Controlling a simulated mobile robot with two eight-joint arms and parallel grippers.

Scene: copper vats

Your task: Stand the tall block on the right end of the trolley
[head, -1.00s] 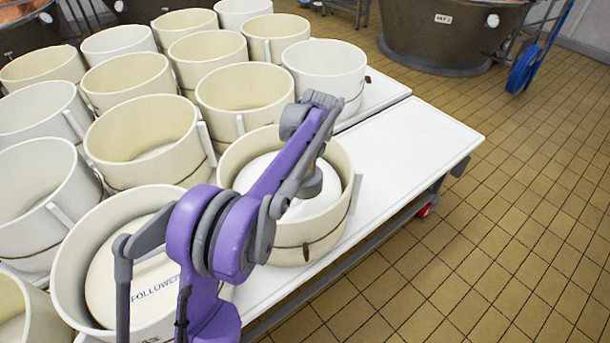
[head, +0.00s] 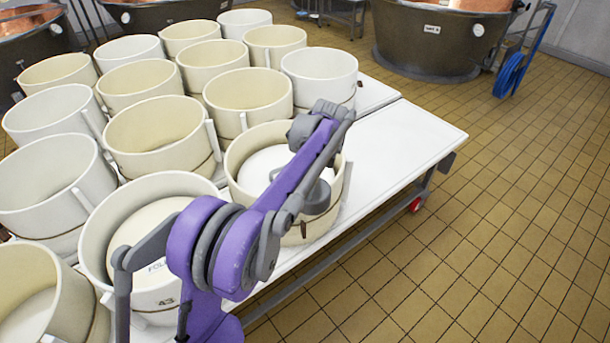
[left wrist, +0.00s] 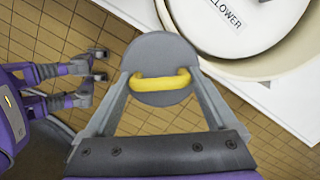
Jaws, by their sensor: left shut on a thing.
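My left gripper (left wrist: 162,78) is shut on a grey round piece (left wrist: 162,53) with a yellow bar handle (left wrist: 160,83). It is seen end-on, so its height is hidden; I cannot tell whether it is the tall block. No other block shows. In the head view a purple arm of mine reaches across the near moulds; what it holds is not clear there. The trolley (head: 405,145) has a bare white top at its right end. In the left wrist view, grey fingers of my other gripper (left wrist: 95,75) show at the left; their opening is unclear.
Several cream and white moulds (head: 247,92) crowd the trolley's left part. The near one with a lid marked FOLLOWER also shows in the head view (head: 150,235). Copper vats (head: 440,40) and a blue hose reel (head: 510,75) stand behind. The tiled floor at the right is clear.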

